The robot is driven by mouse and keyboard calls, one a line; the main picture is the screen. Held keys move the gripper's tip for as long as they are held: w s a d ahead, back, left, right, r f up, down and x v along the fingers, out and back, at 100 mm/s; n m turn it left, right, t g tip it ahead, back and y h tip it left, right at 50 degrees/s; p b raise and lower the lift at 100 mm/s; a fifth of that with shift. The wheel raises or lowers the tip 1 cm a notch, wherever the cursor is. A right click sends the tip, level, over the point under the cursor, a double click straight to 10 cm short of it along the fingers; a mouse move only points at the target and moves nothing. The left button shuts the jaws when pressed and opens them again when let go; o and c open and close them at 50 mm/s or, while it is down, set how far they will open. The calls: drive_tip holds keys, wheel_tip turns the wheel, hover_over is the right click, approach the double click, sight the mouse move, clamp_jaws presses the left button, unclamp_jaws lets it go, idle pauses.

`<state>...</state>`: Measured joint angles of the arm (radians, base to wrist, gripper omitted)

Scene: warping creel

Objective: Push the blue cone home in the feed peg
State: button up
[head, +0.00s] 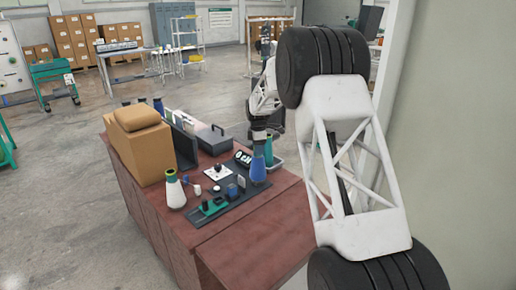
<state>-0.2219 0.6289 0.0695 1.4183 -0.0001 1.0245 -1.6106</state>
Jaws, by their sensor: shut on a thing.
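A blue cone (258,172) stands upright at the right end of the dark mat on the table. My gripper (259,146) is above it, pointing down, and is shut on the cone's narrow top. The fingers are small and dark here, so their exact hold is hard to make out. No feed peg shows; the spot under the cone is hidden by the cone itself. I cannot tell how far down the cone sits.
A white cone with a green top (174,192) stands at the mat's left. Small parts lie on the dark mat (228,207). The table's front right (270,235) is clear.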

drive_tip(key=shift+f, duration=0.1)
drive_tip(key=o, duration=1.3)
drive_tip(key=shift+c, duration=0.2)
drive_tip(key=shift+r, duration=3.5)
wheel_tip(320, 180, up, 8)
drive_tip(key=shift+f, duration=0.1)
